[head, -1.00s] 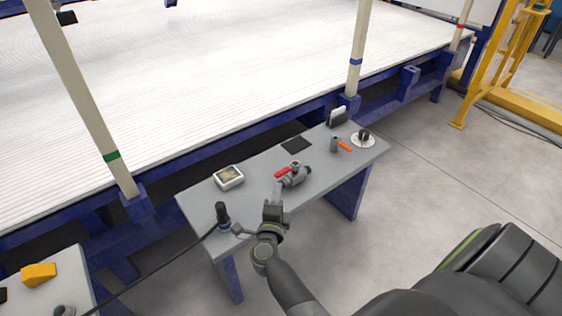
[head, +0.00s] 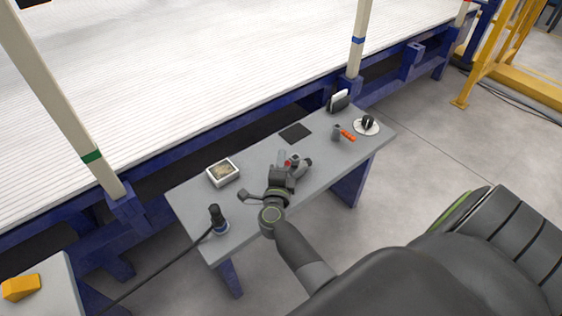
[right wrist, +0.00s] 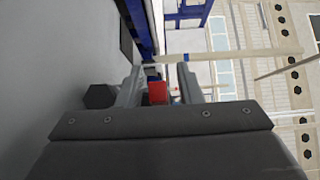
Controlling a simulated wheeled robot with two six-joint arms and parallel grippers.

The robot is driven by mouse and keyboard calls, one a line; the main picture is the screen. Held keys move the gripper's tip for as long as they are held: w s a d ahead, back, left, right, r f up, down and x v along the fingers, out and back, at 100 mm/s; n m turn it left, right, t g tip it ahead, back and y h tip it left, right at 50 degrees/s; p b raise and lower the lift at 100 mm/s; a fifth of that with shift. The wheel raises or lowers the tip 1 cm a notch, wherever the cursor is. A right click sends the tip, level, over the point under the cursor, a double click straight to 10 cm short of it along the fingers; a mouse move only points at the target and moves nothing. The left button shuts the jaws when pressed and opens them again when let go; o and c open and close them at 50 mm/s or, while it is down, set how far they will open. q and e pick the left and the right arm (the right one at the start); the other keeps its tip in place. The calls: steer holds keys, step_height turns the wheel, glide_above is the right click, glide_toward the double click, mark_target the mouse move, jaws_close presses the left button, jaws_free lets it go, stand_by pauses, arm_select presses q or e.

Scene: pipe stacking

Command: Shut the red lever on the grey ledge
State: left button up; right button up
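The red lever (head: 287,164) belongs to a grey valve (head: 304,164) on the grey ledge (head: 250,196). My right gripper (head: 289,168) is over the lever's side of the valve and hides most of the lever in the head view. In the right wrist view, my right gripper's two fingers (right wrist: 158,88) are spread apart. The red lever (right wrist: 157,92) shows between them, with gaps at its sides. Whether a finger touches it I cannot tell. My left gripper is not in view.
On the ledge stand a small valve with an orange lever (head: 347,135), a round white base with a black knob (head: 367,125), a white-framed gauge box (head: 223,172), a dark square pad (head: 295,133) and a black corded tool (head: 216,217). A big white slatted table (head: 220,60) lies behind.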

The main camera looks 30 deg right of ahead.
jaws_close()
